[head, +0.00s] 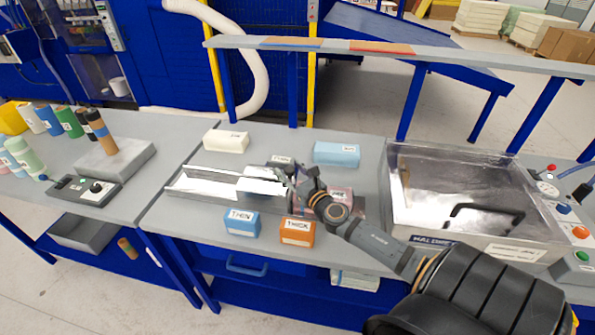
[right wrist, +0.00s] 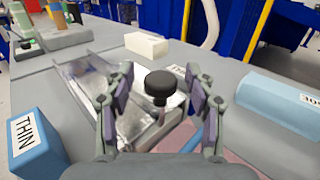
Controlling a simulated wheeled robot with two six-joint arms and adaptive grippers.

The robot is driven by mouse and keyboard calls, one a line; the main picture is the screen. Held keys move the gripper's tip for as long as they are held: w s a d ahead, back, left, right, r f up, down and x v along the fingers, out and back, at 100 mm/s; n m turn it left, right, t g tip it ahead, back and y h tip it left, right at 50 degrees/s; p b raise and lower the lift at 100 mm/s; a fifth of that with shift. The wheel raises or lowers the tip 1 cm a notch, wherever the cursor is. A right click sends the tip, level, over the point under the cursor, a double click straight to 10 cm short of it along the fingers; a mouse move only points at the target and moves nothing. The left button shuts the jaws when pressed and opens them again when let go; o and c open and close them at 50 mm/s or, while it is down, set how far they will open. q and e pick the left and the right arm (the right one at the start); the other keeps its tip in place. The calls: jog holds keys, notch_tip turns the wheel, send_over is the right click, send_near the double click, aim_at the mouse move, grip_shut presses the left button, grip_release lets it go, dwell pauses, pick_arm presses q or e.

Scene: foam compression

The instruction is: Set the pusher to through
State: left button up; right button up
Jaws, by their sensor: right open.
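A metal channel (head: 205,183) with shiny walls lies on the grey workbench, left of my right gripper. In the right wrist view a black round knob (right wrist: 160,88) stands on a post at the near end of the channel (right wrist: 118,118); it appears to be the pusher's handle. My right gripper (head: 292,178) is open. In the right wrist view its two fingers (right wrist: 160,92) stand apart on either side of the knob, with visible gaps; I cannot tell how far the knob reaches between them. The gripper hides the pusher in the head view. My left gripper is not in view.
A blue THIN block (head: 241,223) and an orange THICK block (head: 297,234) stand at the bench front. A cream block (head: 226,142) and light blue block (head: 336,154) lie behind. A pink block (head: 342,193) is partly hidden by my arm. A clear-lidded machine (head: 455,205) stands right.

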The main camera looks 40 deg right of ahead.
jog(key=s+a, duration=0.1)
jog(key=s, duration=1)
jog(key=shift+s, duration=0.15)
